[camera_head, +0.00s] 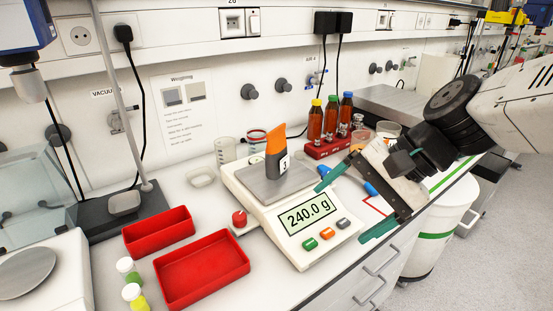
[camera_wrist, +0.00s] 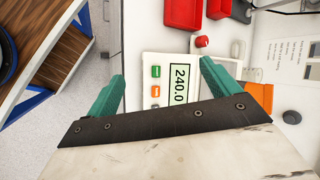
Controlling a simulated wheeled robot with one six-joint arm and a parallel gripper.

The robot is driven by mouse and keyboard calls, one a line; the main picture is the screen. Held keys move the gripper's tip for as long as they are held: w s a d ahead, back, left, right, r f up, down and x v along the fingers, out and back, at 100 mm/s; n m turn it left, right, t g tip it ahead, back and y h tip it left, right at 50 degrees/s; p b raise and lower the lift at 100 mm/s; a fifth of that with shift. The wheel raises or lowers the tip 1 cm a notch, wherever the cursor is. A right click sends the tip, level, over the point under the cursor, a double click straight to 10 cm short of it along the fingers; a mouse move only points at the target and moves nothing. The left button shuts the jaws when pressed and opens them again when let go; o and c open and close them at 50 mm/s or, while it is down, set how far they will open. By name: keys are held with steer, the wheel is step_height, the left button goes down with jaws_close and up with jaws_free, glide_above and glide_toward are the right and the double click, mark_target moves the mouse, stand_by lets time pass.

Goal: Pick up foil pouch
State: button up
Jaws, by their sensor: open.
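The foil pouch (camera_head: 277,152), orange on top and dark below with a small white number label, stands upright on the metal pan (camera_head: 262,186) of a white scale (camera_head: 327,246). The scale display reads 240.0 g. My gripper (camera_head: 340,216) has its two teal fingers spread wide, with nothing between them. It is over the right side of the scale, to the right of the pouch and apart from it. In the wrist view, my gripper (camera_wrist: 162,70) spans the display, and an orange part of the pouch (camera_wrist: 262,95) shows right of the fingers, partly hidden.
Two red trays (camera_head: 202,268) and small capped vials (camera_head: 134,296) lie left of the scale. A red rack (camera_head: 325,146) with several amber bottles stands behind the scale, to the right of the pouch. Glass beakers (camera_head: 225,150) stand behind the pan. A white bin (camera_head: 440,230) is below the bench.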

mark_target(283, 163)
steer(key=w+a+f+m+t+y, duration=0.1)
steer(key=w+a+m+t, duration=0.1)
steer(key=w+m, duration=0.3)
steer(key=w+a+f+m+t+y, duration=0.1)
steer(key=w+a+f+m+t, duration=0.1)
steer(key=w+m, duration=0.4)
steer(key=w+a+f+m+t+y, duration=0.1)
steer(key=w+a+f+m+t, duration=0.1)
steer(key=w+m, duration=0.4)
steer(key=shift+w+a+f+y, duration=0.15)
steer(key=shift+w+a, duration=0.1)
steer(key=shift+w, duration=0.9)
steer(key=shift+w+a+r+y, duration=0.15)
steer(key=shift+w+a, duration=0.1)
steer(key=shift+w, duration=0.9)
steer(key=shift+w+a+f+m, duration=0.15)
steer(key=shift+w+f+m, duration=0.1)
steer(key=shift+m, duration=0.15)
steer(key=shift+t, duration=0.3)
steer(key=x, duration=0.7)
steer(key=shift+w+f, duration=0.15)
steer(key=shift+w, duration=0.15)
steer(key=c, duration=1.2)
steer(key=shift+c, duration=0.5)
